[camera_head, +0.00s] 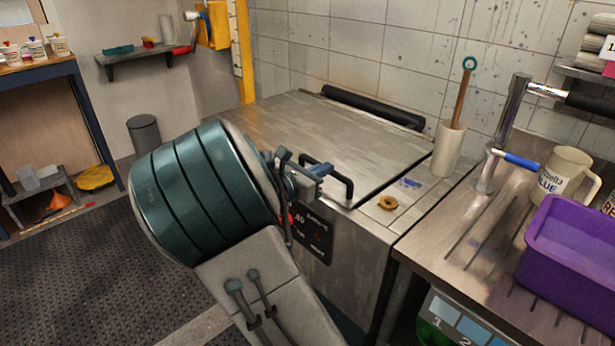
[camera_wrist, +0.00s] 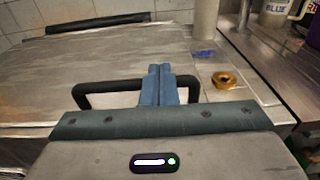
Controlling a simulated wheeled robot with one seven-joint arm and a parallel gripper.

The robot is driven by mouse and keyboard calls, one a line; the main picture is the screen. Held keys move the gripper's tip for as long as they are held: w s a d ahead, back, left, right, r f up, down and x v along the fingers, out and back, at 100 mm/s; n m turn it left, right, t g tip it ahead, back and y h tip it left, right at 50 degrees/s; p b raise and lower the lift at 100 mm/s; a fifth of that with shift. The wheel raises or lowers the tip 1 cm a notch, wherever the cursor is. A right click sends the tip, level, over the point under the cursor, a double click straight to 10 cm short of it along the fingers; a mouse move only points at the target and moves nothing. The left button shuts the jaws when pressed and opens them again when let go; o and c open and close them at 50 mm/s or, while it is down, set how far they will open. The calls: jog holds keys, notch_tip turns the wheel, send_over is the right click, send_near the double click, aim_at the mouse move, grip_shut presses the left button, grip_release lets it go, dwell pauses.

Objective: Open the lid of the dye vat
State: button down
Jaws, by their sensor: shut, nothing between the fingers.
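The dye vat is a steel box with a flat metal lid (camera_head: 325,135), which lies closed. A black bar handle (camera_head: 345,185) stands at the lid's front edge; it also shows in the wrist view (camera_wrist: 110,87). My gripper (camera_head: 328,169) is at the handle, its blue fingers together and empty. I cannot tell whether the fingers touch the bar. A black control panel (camera_head: 312,232) on the vat's front is partly hidden by my arm.
A brass ring (camera_head: 387,203) and a white cylinder holding a stick (camera_head: 447,150) stand on the strip right of the lid. A tap (camera_head: 490,170), a mug (camera_head: 563,177) and a purple tub (camera_head: 570,245) are on the right counter. A black roll (camera_head: 372,107) lies along the lid's back edge.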

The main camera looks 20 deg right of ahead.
jog(key=shift+x, duration=1.05)
jog(key=shift+w+d+r+p, duration=0.1)
jog(key=shift+d+r+p, duration=0.15)
jog(key=shift+r, duration=0.7)
jog(key=shift+w+d+r+p, duration=0.15)
jog(key=shift+d+r, duration=0.15)
jog(key=shift+r, duration=0.65)
